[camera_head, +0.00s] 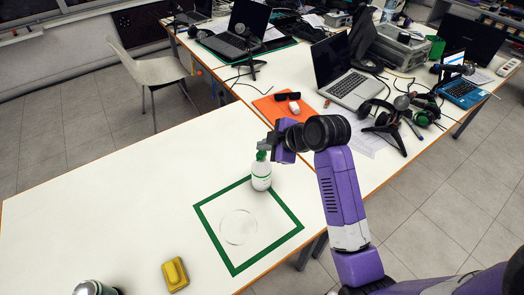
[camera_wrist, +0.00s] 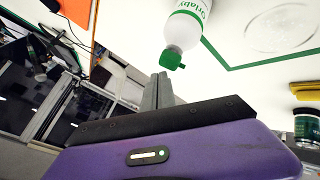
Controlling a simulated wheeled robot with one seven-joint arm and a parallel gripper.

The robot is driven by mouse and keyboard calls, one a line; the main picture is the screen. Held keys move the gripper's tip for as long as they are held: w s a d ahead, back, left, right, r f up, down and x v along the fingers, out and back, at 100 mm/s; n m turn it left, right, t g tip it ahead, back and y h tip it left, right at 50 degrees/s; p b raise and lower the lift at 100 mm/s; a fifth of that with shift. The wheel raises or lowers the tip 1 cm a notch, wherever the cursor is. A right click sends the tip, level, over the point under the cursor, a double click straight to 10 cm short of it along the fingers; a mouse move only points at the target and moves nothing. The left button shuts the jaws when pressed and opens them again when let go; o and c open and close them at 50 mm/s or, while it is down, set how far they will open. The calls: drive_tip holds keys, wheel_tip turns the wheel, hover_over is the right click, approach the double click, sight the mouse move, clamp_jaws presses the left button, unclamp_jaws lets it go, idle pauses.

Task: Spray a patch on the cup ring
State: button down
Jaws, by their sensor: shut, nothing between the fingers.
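The cup ring (camera_head: 238,227) is a faint round mark on the white table, inside a green square outline (camera_head: 209,232). It also shows in the wrist view (camera_wrist: 283,28). A white spray bottle (camera_head: 261,177) with a green nozzle and green lettering stands upright at the outline's upper right corner. In the wrist view the bottle (camera_wrist: 187,22) appears upside down, its green nozzle (camera_wrist: 172,60) just beyond my fingertips. My gripper (camera_head: 264,147) is shut and empty, beside the top of the bottle. I cannot tell whether it touches the nozzle.
A yellow sponge (camera_head: 175,274) lies near the front of the table, and a jar (camera_head: 95,288) stands at the bottom edge. The left of the white table (camera_head: 90,205) is clear. An orange mat (camera_head: 283,107), laptops and headphones fill the table behind.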

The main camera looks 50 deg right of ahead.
sight(264, 154)
drive_tip(key=shift+r+p, duration=2.7)
drive_tip(key=shift+r, duration=0.35)
wheel_tip(264, 154, down, 6)
drive_tip(key=b, duration=0.3)
drive_tip(key=shift+f, duration=0.1)
idle(1.3)
drive_tip(key=shift+f+b, duration=0.1)
drive_tip(key=shift+b, duration=0.2)
idle(1.6)
